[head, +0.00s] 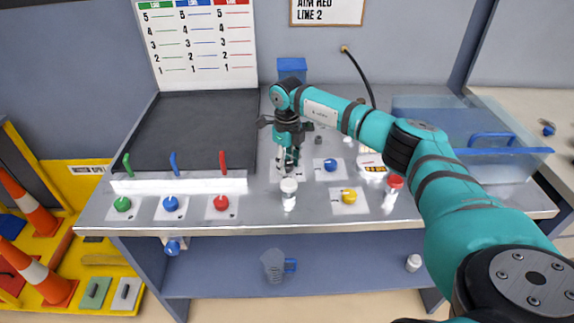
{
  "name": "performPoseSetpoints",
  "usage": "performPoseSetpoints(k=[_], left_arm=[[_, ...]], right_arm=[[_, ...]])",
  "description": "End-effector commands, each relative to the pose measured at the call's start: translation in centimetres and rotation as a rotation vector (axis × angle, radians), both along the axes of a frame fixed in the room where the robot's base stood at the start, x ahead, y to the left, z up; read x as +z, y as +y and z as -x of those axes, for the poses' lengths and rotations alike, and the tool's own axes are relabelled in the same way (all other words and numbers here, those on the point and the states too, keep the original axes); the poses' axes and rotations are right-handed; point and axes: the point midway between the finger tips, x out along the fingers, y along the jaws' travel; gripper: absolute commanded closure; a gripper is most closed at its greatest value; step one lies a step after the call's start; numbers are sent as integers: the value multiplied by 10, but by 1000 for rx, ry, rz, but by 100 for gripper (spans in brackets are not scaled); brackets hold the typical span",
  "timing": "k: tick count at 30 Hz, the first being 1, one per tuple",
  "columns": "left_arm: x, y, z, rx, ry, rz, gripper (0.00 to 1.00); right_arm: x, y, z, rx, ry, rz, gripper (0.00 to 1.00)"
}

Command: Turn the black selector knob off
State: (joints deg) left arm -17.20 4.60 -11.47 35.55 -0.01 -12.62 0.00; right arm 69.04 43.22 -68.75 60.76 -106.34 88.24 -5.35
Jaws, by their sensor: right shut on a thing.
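My right gripper (287,168) reaches down from above onto a pale plate (277,174) near the middle of the bench. It is shut on the black selector knob, which the fingers and wrist hide almost wholly, so its pointer direction cannot be told. A blue knob (331,165) sits on its own plate just to the right. A yellow knob (348,196) sits on a plate nearer the front. My left gripper is not in view.
A white-capped bottle (289,194) stands close in front of my gripper. A red-capped bottle (391,190) stands by my right forearm. A clear tank (490,160) is at the right. Green (122,204), blue (171,203) and red (221,202) knobs line the front left.

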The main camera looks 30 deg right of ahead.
Motion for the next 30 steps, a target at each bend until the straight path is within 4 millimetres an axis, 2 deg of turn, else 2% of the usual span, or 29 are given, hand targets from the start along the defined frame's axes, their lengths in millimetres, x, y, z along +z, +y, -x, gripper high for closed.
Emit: performPoseSetpoints(k=[30], left_arm=[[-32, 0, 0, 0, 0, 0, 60]], right_arm=[[1, 0, -1, 953, -5, 1, 96]])
